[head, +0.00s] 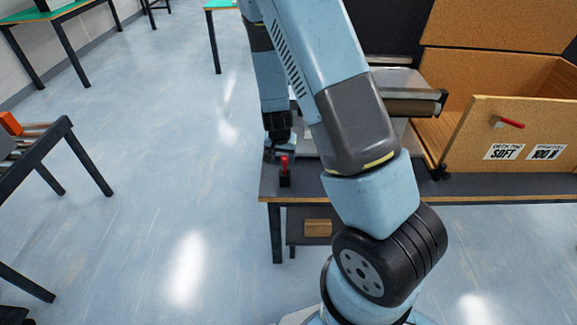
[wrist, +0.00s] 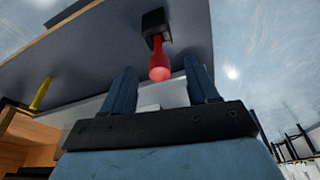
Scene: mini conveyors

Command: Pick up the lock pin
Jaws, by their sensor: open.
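The red lock pin (head: 285,165) stands upright in a small black holder (head: 285,181) at the left corner of the dark table. In the wrist view the pin (wrist: 159,60) points its rounded red end toward the camera, with the black holder (wrist: 154,20) behind it. My gripper (head: 280,150) is just behind the pin in the head view. In the wrist view my gripper (wrist: 161,80) is open, with a finger on each side of the pin's end and a gap on both sides. It holds nothing.
The dark table (head: 470,187) carries a wooden box (head: 465,140) with a red handle (head: 510,122) and printed labels. A roller conveyor (head: 412,107) stands behind my arm. A yellow item (wrist: 41,93) shows in the wrist view. The floor left of the table is clear.

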